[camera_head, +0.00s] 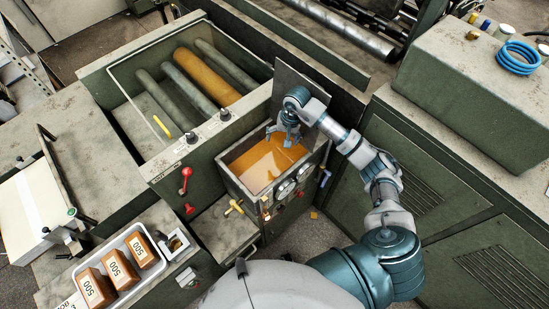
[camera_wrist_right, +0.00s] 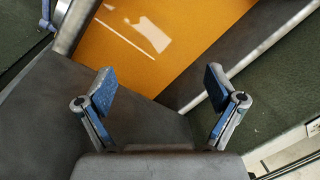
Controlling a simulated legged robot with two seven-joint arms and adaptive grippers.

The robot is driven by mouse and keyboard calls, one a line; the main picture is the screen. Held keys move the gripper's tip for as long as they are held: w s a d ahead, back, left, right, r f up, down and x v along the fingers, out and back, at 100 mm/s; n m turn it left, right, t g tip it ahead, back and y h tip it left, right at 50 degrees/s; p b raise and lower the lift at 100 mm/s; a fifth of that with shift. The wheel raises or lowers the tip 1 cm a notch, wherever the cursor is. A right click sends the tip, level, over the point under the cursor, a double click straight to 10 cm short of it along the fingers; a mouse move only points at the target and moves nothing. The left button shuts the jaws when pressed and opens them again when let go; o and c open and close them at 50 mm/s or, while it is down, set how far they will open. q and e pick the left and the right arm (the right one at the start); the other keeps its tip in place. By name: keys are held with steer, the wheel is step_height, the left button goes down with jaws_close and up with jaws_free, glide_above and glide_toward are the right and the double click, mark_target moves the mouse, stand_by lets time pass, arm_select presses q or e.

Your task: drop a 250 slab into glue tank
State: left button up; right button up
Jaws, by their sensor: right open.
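The glue tank (camera_head: 236,186) is an open box of amber glue in the middle of the head view. Its glue (camera_wrist_right: 150,50) also fills the top of the right wrist view. My right gripper (camera_head: 283,134) is over the back part of the tank, by the upright dark panel (camera_head: 292,80). In the wrist view the right gripper (camera_wrist_right: 160,90) has its fingers spread with nothing between them. No slab marked 250 shows in either view. Slabs marked 500 (camera_head: 120,270) stand in a white tray (camera_head: 141,228) at the lower left. My left gripper is out of view.
A roller bin (camera_head: 118,80) with several rollers lies behind and left of the tank. Red levers (camera_head: 186,172) and a yellow valve handle (camera_head: 234,207) stick out near the tank. A green cabinet (camera_head: 440,190) bounds the right side. A small orange piece (camera_head: 313,214) lies on the floor.

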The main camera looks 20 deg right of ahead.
step_height(320, 180, up, 8)
steer(key=d, duration=0.1)
steer(key=shift+s+d, duration=0.25)
steer(key=shift+s, duration=0.05)
steer(key=shift+r, duration=0.1)
steer(key=shift+a, duration=0.15)
